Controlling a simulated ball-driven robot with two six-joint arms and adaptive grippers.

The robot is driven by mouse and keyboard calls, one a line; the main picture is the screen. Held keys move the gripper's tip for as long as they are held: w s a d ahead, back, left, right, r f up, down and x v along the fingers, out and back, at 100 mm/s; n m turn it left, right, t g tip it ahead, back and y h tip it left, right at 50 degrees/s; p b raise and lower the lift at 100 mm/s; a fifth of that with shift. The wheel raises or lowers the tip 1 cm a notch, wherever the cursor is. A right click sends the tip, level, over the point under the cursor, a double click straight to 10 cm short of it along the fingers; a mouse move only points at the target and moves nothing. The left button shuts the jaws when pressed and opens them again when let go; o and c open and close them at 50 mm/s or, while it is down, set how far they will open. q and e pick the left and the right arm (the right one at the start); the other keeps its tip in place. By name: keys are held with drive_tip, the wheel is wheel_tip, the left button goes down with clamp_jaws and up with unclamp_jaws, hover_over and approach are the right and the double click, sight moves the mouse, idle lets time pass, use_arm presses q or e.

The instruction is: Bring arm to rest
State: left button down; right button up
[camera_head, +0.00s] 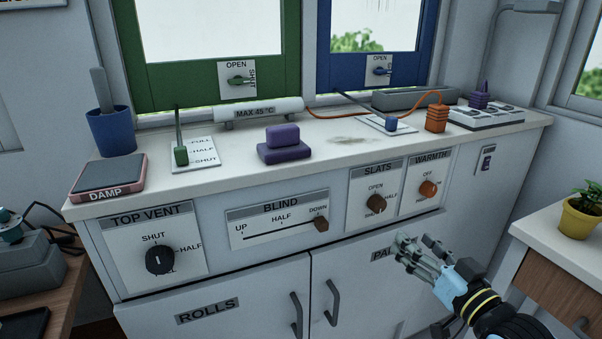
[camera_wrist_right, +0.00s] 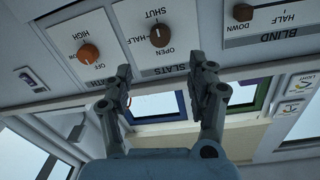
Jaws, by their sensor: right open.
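My right arm comes in from the lower right of the head view. Its gripper (camera_head: 414,243) is open and empty, in front of the cabinet doors below the slats (camera_head: 374,187) and warmth (camera_head: 423,184) panels. In the right wrist view, the two fingers of the gripper (camera_wrist_right: 166,72) stand apart with nothing between them. The slats knob (camera_wrist_right: 160,36) and warmth knob (camera_wrist_right: 89,54) show upside down beyond the fingertips. I see no contact with the cabinet. My left gripper is not in view.
The white counter (camera_head: 225,173) carries a purple block (camera_head: 282,143), a blue pot (camera_head: 111,131), a damp pad (camera_head: 108,178) and an orange block (camera_head: 436,119). Door handles (camera_head: 332,303) stick out near the gripper. A yellow potted plant (camera_head: 579,218) stands on a side table at right.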

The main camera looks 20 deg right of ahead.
drive_tip(key=s+a+f+g, duration=0.1)
drive_tip(key=s+f+g, duration=0.2)
drive_tip(key=s+f, duration=0.5)
drive_tip(key=s+a+f+g+h, duration=0.1)
drive_tip(key=s+f+g, duration=0.3)
drive_tip(key=f, duration=0.7)
drive_tip(key=s+f+g, duration=0.2)
drive_tip(key=s+f, duration=0.5)
drive_tip(key=f, duration=0.3)
drive_tip(key=s+a+f+n+g, duration=0.1)
drive_tip(key=s+f+g, duration=0.3)
drive_tip(key=s, duration=0.8)
drive_tip(key=s+a+f+n+g, duration=0.1)
drive_tip(key=s+f+g, duration=0.3)
drive_tip(key=s, duration=0.9)
wheel_tip(320, 180, down, 3)
drive_tip(key=shift+a+r+n, duration=0.15)
drive_tip(key=shift+a+n, duration=0.15)
drive_tip(key=shift+a, duration=0.3)
